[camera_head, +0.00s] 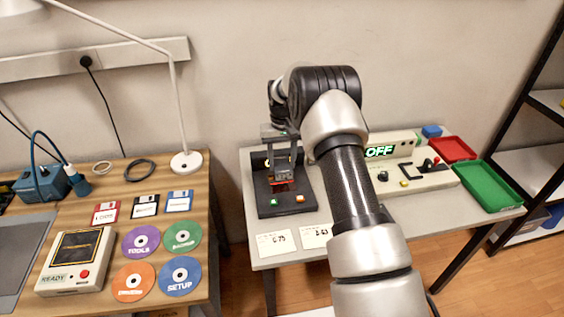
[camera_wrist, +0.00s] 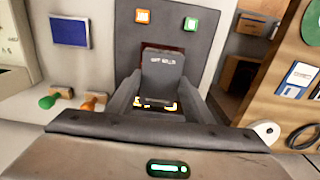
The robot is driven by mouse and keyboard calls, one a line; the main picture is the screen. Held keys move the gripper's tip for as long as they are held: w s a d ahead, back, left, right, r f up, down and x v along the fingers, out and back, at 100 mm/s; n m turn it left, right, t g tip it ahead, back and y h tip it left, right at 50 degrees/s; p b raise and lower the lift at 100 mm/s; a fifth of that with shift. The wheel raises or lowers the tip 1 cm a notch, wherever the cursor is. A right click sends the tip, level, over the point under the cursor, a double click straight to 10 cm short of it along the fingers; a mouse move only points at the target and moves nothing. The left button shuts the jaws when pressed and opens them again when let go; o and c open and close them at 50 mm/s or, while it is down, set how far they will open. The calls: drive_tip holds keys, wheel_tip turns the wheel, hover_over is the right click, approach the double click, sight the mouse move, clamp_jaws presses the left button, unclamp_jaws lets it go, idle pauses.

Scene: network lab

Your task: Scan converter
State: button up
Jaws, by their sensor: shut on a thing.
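My gripper (camera_head: 281,172) is over a dark station (camera_head: 267,204) with a green and an orange button, on the grey table's left side. In the wrist view, my gripper (camera_wrist: 157,98) is shut on a dark grey block (camera_wrist: 163,72) with small pale lettering, which I take to be the converter. Its fingers press it from both sides. Yellow marks show below the block, and a dark red patch shows behind it on the station (camera_wrist: 208,50). I cannot tell whether the block touches the station. In the head view the fingers mostly hide it.
A cream machine reading OFF (camera_head: 380,152), a red tray (camera_head: 452,150) and a green tray (camera_head: 487,187) stand right of my arm. Two white cards (camera_head: 275,243) lie at the front. The wooden table holds a READY device (camera_head: 77,262), discs and floppies. Stamps (camera_wrist: 93,102) are beside the station.

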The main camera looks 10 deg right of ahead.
drive_tip(key=shift+r+p, duration=1.15)
drive_tip(key=shift+r, duration=1.55)
